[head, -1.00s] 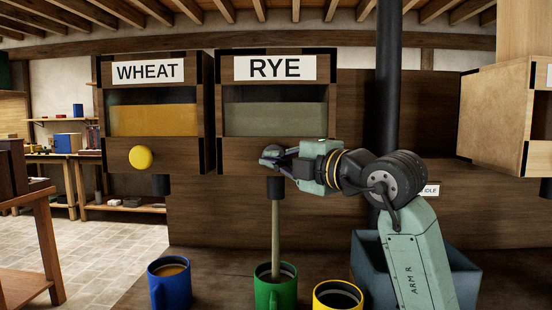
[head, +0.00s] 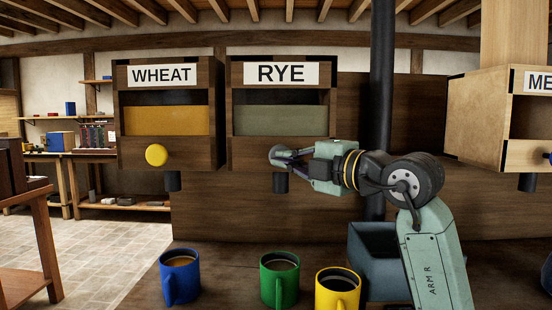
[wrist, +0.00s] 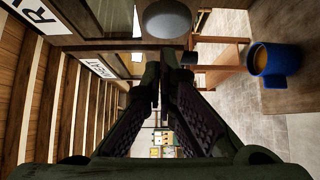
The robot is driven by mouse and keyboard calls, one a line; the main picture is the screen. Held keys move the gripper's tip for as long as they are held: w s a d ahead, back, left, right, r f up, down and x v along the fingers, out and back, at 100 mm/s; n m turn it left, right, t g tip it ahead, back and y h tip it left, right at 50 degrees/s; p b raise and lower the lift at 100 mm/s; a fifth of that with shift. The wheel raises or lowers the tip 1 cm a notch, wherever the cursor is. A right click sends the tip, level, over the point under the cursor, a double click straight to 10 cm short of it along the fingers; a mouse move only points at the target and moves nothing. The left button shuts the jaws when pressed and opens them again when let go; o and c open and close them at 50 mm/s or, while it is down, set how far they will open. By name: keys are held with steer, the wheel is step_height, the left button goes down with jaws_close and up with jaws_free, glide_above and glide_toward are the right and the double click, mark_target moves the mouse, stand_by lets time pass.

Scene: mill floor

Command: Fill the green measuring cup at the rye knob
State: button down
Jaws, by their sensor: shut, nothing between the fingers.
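The green measuring cup (head: 280,285) stands upright on the counter below the rye spout (head: 280,183). A pale greyish-brown fill shows inside it, a little below the rim. No stream falls from the spout. The rye bin (head: 282,122) has a greenish-grey fill behind its window. The grey rye knob (head: 275,152) is on the bin's lower front; it also shows in the wrist view (wrist: 167,18). My gripper (head: 290,159) is shut and empty at the knob, its fingertips partly overlapping it in the head view. Whether they touch it I cannot tell.
A blue cup (head: 181,280) with tan fill stands left of the green cup. A yellow cup (head: 338,291) with dark contents stands close on its right. The wheat bin (head: 167,122) with its yellow knob (head: 156,155) is at left. A blue-grey bin (head: 372,250) stands behind my arm.

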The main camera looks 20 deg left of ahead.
steer(key=b+v, duration=0.1)
steer(key=v, duration=0.7)
steer(key=shift+w+d+b, duration=0.25)
steer(key=shift+b, duration=0.05)
steer(key=shift+f, duration=0.1)
